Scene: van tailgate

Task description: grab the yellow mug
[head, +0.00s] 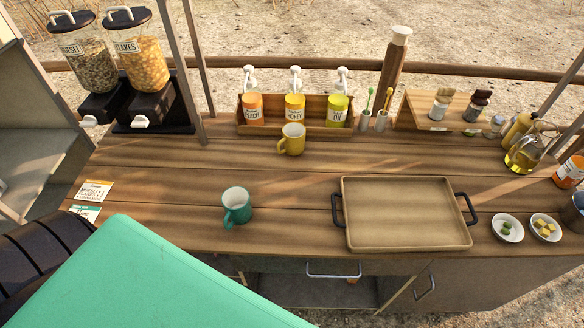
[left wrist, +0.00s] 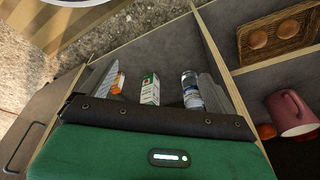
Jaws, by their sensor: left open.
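The yellow mug (head: 293,139) stands upright on the wooden counter in the head view, just in front of the syrup rack, with its handle toward the lower left. It is not visible in the left wrist view. My left gripper (left wrist: 155,82) shows in the left wrist view with its two grey fingers apart and nothing held between them. It faces a compartment with small bottles and a carton, away from the mug. Its fingers do not show in the head view. My right gripper is in neither view.
A teal mug (head: 236,206) stands front left of the yellow one. A tray (head: 405,212) lies to the right. The syrup rack (head: 322,116) stands close behind the yellow mug. Dispensers (head: 138,65) stand back left. A pink mug (left wrist: 289,113) sits on a shelf. The counter's middle is clear.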

